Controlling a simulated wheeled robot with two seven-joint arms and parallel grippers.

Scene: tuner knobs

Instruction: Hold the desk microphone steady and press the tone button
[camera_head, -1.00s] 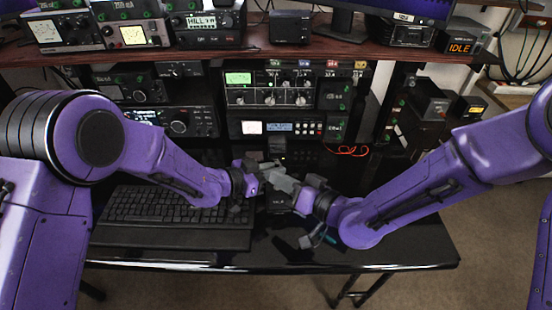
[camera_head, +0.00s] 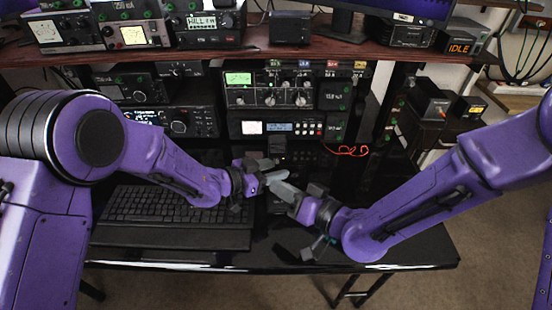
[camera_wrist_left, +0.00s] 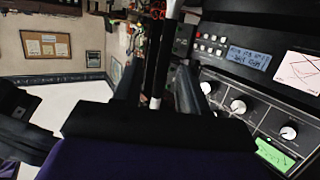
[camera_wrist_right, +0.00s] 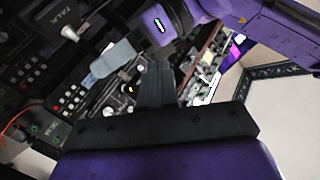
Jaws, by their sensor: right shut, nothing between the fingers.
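A dark block lettered TALK (camera_wrist_right: 62,16) with a pale round cap shows at the upper left of the right wrist view. It appears to be part of the desk microphone. In the head view that spot is dark and partly covered by my grippers, and I cannot make out the tone button. My left gripper (camera_head: 264,172) is over the desk, right of the keyboard. Its fingers stand apart in the left wrist view (camera_wrist_left: 158,85), with only background visible between them. My right gripper (camera_head: 278,187) is shut and empty, just in front of the left one.
A black keyboard (camera_head: 145,205) lies under my left forearm. Radio units (camera_head: 285,92) fill the shelves behind. An orange cable (camera_head: 347,150) lies at the back right. The desk's front right corner (camera_head: 425,245) is clear.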

